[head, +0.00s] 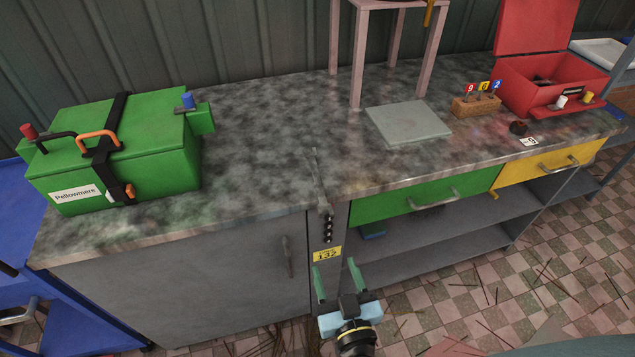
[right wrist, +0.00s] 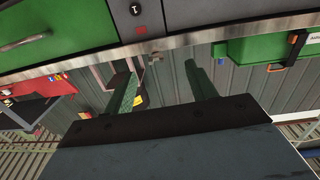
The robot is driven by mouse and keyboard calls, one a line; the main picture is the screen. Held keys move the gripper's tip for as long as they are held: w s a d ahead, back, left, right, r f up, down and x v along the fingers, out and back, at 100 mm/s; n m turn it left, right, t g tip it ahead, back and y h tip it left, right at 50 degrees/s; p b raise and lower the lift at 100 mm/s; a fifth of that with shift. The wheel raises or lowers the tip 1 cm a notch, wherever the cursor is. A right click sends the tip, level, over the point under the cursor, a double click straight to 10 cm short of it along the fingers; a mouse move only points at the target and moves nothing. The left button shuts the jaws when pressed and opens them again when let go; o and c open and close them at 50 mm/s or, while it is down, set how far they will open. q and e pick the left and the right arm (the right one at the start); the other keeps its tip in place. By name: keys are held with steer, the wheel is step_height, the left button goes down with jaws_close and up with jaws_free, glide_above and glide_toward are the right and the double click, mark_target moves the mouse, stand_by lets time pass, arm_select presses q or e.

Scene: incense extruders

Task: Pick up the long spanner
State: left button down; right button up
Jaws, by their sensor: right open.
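A long, thin, dark grey spanner (head: 318,182) appears to lie on the mottled grey worktop (head: 265,125). Its near end reaches the front edge, above a narrow panel with a yellow label. In the right wrist view, a small grey piece at the worktop edge (right wrist: 156,57) looks like its end, but it is too small to be sure. My right gripper (head: 337,277) is open and empty, with green fingers pointing toward the bench front, below the spanner in the picture and apart from it. In the right wrist view the gripper's fingers (right wrist: 160,75) stand wide apart. My left gripper is not in view.
A green box (head: 150,155) stands on the worktop at left. A pink stand (head: 358,60), grey plate (head: 405,122), flag block (head: 475,105) and open red box (head: 530,90) are at right. Below are a green drawer (head: 390,205) and a grey cabinet door (head: 190,290) with a handle.

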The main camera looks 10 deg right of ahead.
mark_target(326, 212)
steer(key=shift+m+h, duration=0.5)
steer(key=shift+h, duration=0.1)
steer(key=w+r, duration=0.1)
steer(key=w, duration=0.3)
steer(key=w+d+b, duration=0.1)
steer(key=w, duration=0.3)
steer(key=w+r, duration=0.1)
steer(key=w, duration=0.4)
steer(key=shift+d+r+b, duration=0.2)
steer(key=shift+r+b, duration=0.1)
steer(key=shift+b, duration=0.05)
steer(key=shift+w, duration=0.2)
steer(key=shift+c, duration=0.6)
steer(key=c, duration=1)
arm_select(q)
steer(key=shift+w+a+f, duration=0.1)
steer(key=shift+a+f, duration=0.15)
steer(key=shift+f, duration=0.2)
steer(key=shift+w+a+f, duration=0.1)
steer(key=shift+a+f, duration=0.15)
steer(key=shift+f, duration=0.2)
